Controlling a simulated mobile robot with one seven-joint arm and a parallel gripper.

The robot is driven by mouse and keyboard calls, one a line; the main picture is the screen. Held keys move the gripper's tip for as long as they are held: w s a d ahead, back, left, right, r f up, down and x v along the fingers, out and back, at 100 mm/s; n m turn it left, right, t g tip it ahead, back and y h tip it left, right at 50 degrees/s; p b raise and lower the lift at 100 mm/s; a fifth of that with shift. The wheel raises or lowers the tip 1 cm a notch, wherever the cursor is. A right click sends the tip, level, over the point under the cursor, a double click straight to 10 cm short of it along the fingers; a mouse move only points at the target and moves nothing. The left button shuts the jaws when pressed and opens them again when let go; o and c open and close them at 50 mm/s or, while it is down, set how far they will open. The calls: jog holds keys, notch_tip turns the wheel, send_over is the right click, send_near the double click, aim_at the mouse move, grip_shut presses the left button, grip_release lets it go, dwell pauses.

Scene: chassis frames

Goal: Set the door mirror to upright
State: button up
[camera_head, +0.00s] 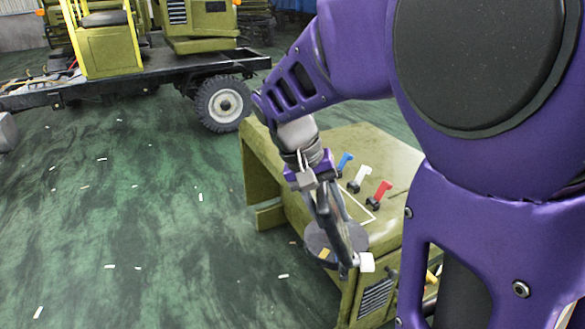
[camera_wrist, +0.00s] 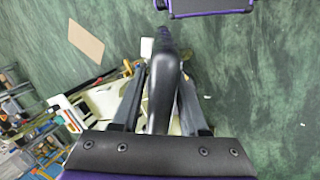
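In the head view the door mirror appears as a dark grey round disc (camera_head: 318,240) beside the olive cab body, partly hidden by my gripper. My gripper (camera_head: 349,262) reaches down across it. In the wrist view a dark, rounded object, which looks like the mirror seen edge-on (camera_wrist: 165,85), lies between the two fingers of my gripper (camera_wrist: 160,75). The fingers stand on either side of it, very close. I cannot tell whether both press on it. The mirror's exact tilt is hard to tell.
The olive cab body (camera_head: 275,178) carries a blue lever (camera_head: 345,161), a white lever (camera_head: 363,174) and a red lever (camera_head: 381,190) close behind my gripper. A truck chassis (camera_head: 165,76) with a wheel stands at the back. The green floor at left is mostly open, with small pale scraps.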

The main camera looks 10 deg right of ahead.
grip_shut()
dwell(1.1)
